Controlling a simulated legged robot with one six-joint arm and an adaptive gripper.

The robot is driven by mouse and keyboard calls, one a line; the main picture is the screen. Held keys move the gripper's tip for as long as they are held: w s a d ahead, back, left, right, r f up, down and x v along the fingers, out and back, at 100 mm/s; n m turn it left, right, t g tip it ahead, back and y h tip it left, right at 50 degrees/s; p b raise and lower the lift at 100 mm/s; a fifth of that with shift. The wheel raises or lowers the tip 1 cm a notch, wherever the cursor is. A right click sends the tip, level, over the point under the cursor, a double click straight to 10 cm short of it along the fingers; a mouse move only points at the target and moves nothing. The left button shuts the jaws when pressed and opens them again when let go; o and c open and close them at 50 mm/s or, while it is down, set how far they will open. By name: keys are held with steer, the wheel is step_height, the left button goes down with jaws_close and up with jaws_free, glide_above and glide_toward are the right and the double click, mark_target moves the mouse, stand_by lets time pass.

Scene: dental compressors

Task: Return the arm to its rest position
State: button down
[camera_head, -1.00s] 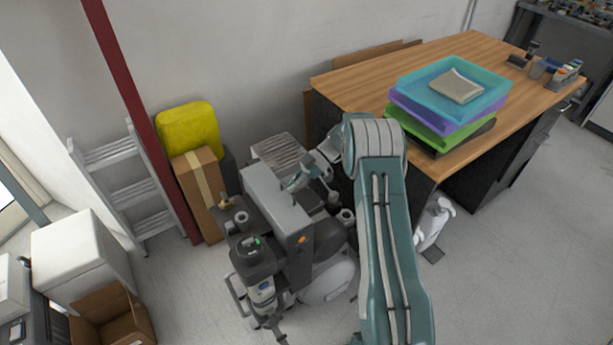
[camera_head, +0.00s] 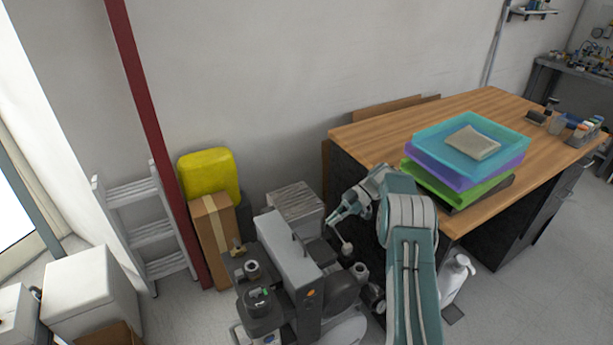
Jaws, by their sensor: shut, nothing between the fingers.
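My arm (camera_head: 412,265) rises from the bottom of the picture, bends at the elbow beside the desk and reaches left. My gripper (camera_head: 334,219) is at its far end, small in the picture, pointing down and left. It is shut and holds nothing that I can see. It appears above and behind the right side of the grey dental compressor (camera_head: 290,255), apart from its grey box-shaped housing. The arm hides part of the floor and the desk's near side.
A wooden desk (camera_head: 375,142) with stacked coloured trays (camera_head: 440,165) stands right of the arm. A cardboard box (camera_head: 212,240), yellow container (camera_head: 208,175), red post (camera_head: 150,130) and ladder (camera_head: 150,232) are at left. A white bottle (camera_head: 455,278) stands on the floor.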

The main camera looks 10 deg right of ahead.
steer(key=s+a+r+m+t+h, duration=0.1)
steer(key=s+a+r+m+h, duration=0.2)
steer(key=r, duration=0.4)
steer(key=s+a+r+m+t+h, duration=0.1)
steer(key=s+a+r+m, duration=0.1)
steer(key=s+r+m, duration=0.4)
steer(key=s+a+r+m+t+h, duration=0.1)
steer(key=s+a+r+h, duration=0.15)
steer(key=r, duration=0.65)
steer(key=s+r+m+t+h, duration=0.1)
steer(key=s+m, duration=0.4)
steer(key=s, duration=0.7)
steer(key=s+a+r+m+t+h, duration=0.1)
steer(key=s+m+t+h, duration=0.3)
steer(key=s, duration=0.8)
steer(key=shift+s+a+m+t, duration=0.3)
steer(key=shift+m+t, duration=0.2)
steer(key=shift+m, duration=0.5)
steer(key=shift+r, duration=0.1)
